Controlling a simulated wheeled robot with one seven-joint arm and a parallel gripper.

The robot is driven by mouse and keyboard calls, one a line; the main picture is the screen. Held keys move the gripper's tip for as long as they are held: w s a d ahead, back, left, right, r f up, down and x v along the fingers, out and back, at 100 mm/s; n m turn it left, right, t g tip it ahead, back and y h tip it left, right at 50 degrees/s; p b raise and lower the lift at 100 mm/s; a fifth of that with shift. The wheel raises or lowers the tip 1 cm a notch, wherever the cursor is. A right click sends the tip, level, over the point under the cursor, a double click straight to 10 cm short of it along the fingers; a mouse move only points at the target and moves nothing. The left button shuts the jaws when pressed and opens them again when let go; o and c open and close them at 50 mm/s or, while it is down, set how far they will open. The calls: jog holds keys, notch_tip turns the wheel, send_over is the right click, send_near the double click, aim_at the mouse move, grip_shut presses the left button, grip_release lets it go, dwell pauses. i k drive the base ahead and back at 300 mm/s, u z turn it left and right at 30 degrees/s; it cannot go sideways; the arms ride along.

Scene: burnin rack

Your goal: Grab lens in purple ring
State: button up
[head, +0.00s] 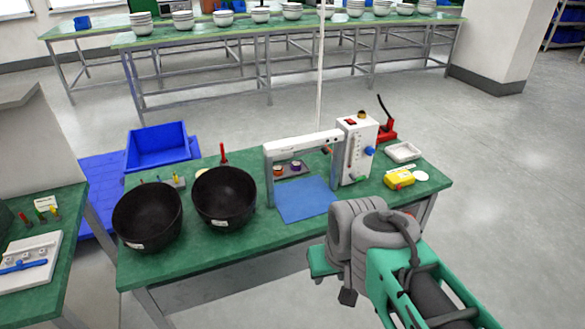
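A small lens in a purple ring (295,165) sits on a small dark holder (290,171) under the white bridge of the bench rig. A similar piece with an orange ring (278,169) is just left of it. My arm reaches in from the lower right and its end is in front of the table's near edge, well apart from the lens. My gripper (325,262) is near the green part at the arm's end. Its fingers cannot be made out, so its opening and anything in it are hidden.
The rig's white bridge (303,144) and control box (357,148) stand around the lens. A blue mat (306,201) lies in front. Two black bowls (148,216) (224,197) are at the left. A yellow meter (398,180) and white tray (403,152) are at the right.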

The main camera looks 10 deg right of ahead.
aim_at(295, 166)
jog(key=k, duration=0.5)
jog(key=u, duration=1.85)
jog(key=i, duration=0.8)
jog(key=z, duration=1.5)
jog(key=i, duration=1)
